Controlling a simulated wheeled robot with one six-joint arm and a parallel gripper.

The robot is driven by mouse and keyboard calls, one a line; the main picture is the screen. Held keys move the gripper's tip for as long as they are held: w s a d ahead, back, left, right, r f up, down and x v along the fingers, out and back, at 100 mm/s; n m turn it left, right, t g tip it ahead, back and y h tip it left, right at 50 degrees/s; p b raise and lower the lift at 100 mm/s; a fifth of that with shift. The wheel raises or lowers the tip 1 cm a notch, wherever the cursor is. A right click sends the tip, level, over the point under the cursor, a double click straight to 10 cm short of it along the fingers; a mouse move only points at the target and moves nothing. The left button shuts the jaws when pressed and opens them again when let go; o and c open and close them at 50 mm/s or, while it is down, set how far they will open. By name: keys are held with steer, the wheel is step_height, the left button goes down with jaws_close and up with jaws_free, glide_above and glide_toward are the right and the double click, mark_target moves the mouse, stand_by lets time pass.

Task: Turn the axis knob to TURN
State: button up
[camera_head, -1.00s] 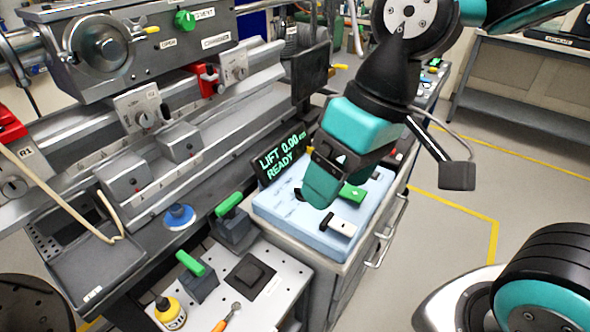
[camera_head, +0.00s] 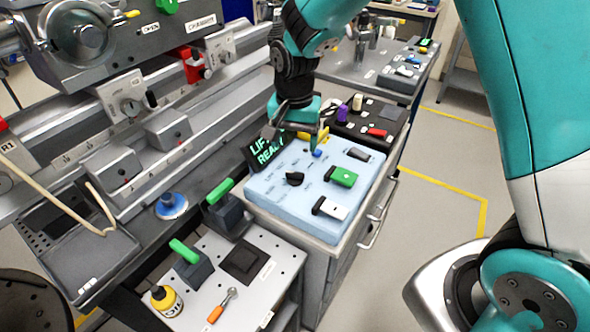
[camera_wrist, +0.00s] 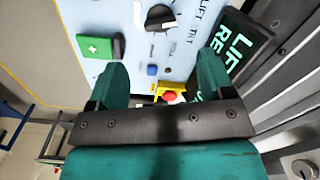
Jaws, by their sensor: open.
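The axis knob (camera_head: 294,178) is a black rotary knob on the light-blue control panel (camera_head: 262,198). The knob also shows near the top of the wrist view (camera_wrist: 158,17), with small labels around it, LIFT and TILT among them. Its exact pointing is hard to read. The display (camera_head: 266,150) behind the panel shows LIFT and READY, partly hidden by my arm. My gripper (camera_head: 303,135) is above the far edge of the panel, beyond the knob. In the wrist view its two fingers (camera_wrist: 160,82) are spread and empty, with the knob ahead of them.
A green switch (camera_head: 341,177) and a white switch (camera_head: 331,208) sit beside the knob. A small blue button (camera_wrist: 152,70) and a red button on yellow (camera_wrist: 169,96) lie between my fingers in view. A dark tray (camera_head: 394,129) with a purple item stands behind.

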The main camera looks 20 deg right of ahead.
mark_target(295, 173)
step_height(295, 173, down, 10)
steer(key=shift+r, duration=0.2)
steer(key=c, duration=0.9)
